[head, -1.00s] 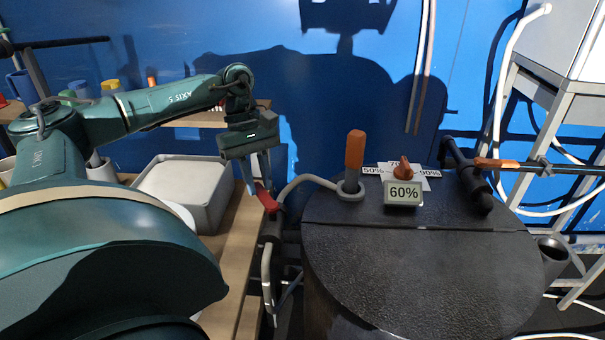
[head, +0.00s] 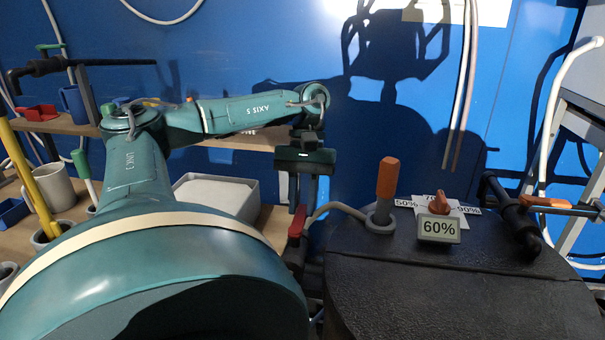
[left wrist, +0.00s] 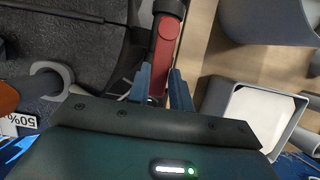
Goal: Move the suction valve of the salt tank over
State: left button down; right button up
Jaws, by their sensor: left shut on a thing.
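The red suction valve handle (head: 297,224) is on the dark pipe at the left side of the black salt tank (head: 440,290). It leans slightly right at its top. My left gripper (head: 301,200) points down and is shut on the upper end of this handle. In the left wrist view the red handle (left wrist: 160,58) runs between the two blue-grey fingers (left wrist: 160,92). The valve body is partly hidden in the head view by my arm and the tank. My right gripper is not in view.
A black pipe with an orange lever (head: 548,202) is at the right. A grey bin (head: 218,196) sits on the wooden shelf behind my arm.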

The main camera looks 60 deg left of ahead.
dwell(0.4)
pick_arm(q)
jog(key=c, duration=1.2)
grip_release()
jog(key=shift+c, duration=0.2)
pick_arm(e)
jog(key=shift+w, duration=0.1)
pick_arm(q)
jog(key=shift+w+r, duration=0.1)
jog(key=shift+w+a+r, duration=0.1)
jog(key=shift+r, duration=0.2)
jog(key=p+v, duration=1.2)
jog(key=p, duration=0.1)
jog(key=shift+r, duration=0.15)
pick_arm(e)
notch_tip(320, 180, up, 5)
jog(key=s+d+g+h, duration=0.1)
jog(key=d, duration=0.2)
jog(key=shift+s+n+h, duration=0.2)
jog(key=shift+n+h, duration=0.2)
